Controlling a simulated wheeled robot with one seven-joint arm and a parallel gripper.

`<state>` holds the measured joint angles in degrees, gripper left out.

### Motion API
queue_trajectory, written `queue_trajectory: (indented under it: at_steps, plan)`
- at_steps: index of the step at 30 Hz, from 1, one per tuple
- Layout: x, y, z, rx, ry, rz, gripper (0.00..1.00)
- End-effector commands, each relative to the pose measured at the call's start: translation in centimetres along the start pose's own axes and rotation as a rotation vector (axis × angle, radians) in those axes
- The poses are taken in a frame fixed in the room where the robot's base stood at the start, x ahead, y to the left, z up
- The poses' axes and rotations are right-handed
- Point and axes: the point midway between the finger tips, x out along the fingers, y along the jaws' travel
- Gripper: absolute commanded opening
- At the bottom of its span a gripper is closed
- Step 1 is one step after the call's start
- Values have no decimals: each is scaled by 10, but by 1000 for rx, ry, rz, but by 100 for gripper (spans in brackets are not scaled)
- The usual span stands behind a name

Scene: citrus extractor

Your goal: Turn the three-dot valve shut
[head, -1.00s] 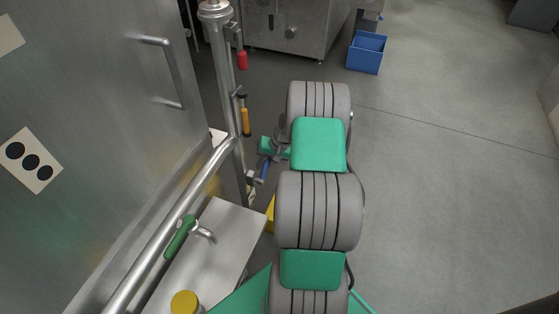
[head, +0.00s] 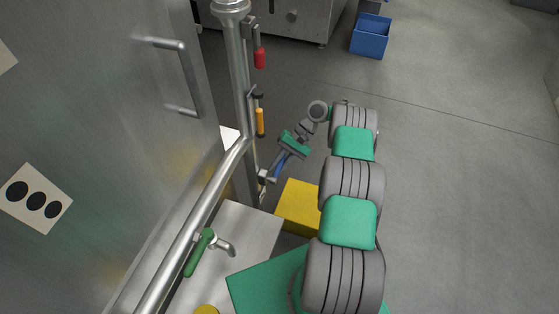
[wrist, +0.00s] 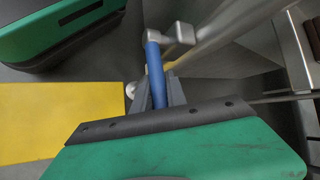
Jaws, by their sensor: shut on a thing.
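A white card with three black dots (head: 35,198) is on the steel panel at the left in the head view. My gripper (head: 281,160) is shut on the blue valve handle (head: 277,167), low on the upright pipe. In the wrist view the blue handle (wrist: 154,70) runs from its metal valve body (wrist: 178,38) down between my fingers (wrist: 161,101), which hide its end. In the head view the handle leans out to the right, away from the pipe. I cannot tell from the pictures which valve the dot card marks.
Red (head: 260,57) and orange (head: 260,121) handles hang higher on the upright pipe (head: 236,70). A green handle (head: 198,253) is on the slanting pipe. A yellow box (head: 297,205) stands just below my gripper. Open floor lies to the right, with a blue bin (head: 370,36) at the back.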

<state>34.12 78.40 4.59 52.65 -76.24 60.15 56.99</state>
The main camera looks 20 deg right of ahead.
Motion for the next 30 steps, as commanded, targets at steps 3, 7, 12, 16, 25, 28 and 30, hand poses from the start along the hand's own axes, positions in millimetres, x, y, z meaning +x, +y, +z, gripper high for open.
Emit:
queue_trajectory:
  at_steps: [3,7,12,16,25,28,30]
  plan:
    - [2,0,1,1,-7,-7,0]
    - [1,1,2,3,-8,-10,0]
    - [1,2,2,4,-7,-12,0]
    - [0,2,2,4,-7,-13,24]
    - [-1,4,2,7,-5,-13,39]
    - [-1,3,2,7,-5,-13,39]
    - [-3,2,3,6,-5,-12,39]
